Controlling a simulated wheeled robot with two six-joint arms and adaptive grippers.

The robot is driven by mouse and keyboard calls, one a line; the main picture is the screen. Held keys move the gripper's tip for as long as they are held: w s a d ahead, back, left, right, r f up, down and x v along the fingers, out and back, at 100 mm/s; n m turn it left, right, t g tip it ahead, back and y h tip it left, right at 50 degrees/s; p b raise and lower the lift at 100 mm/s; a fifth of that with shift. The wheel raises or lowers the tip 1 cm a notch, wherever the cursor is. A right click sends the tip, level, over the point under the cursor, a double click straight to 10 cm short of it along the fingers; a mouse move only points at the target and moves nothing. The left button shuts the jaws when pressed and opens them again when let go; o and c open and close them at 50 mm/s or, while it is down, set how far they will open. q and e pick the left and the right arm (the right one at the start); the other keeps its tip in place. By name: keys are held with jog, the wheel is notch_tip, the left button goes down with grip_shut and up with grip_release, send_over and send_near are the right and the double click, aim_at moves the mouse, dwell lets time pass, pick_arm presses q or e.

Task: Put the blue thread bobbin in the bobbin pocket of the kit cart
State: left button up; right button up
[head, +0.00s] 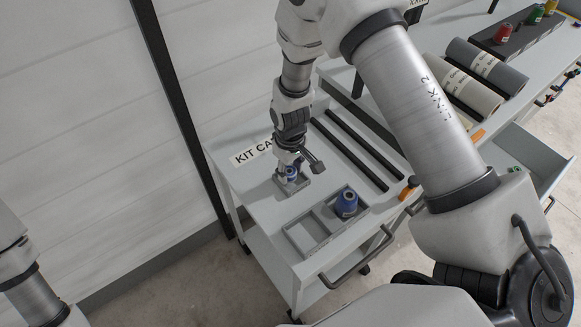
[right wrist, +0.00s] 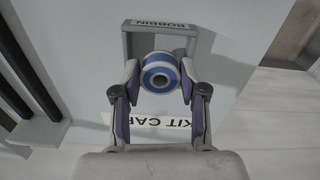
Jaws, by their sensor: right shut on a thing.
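The blue thread bobbin (right wrist: 160,72), with pale rims and a dark centre hole, is between the fingers of my right gripper (right wrist: 158,80), which is shut on it. In the head view the bobbin (head: 291,172) shows beneath my right gripper (head: 293,165), at the small grey bobbin pocket (head: 284,190) on the kit cart (head: 262,205). The right wrist view shows the pocket's wall (right wrist: 160,25) marked BOBBIN just beyond the bobbin. I cannot tell whether the bobbin touches the pocket floor. My left gripper is out of view; only part of that arm shows.
A grey divided tray (head: 304,238) on the cart holds a blue thread cone (head: 346,201). Two dark bars (head: 350,148) lie beside the pocket. A table behind carries fabric rolls (head: 470,85) and coloured thread cones (head: 503,34). A dark post (head: 180,110) stands left of the cart.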

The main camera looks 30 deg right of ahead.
aim_at(291, 171)
jog(key=shift+s+d+f, duration=0.1)
jog(key=shift+f, duration=0.1)
jog(key=shift+d+f, duration=0.15)
jog(key=shift+f, duration=0.05)
jog(key=o, duration=0.9)
jog(key=shift+o, duration=0.3)
jog(key=shift+r, duration=0.15)
notch_tip(291, 171, up, 13)
jog(key=b, duration=0.2)
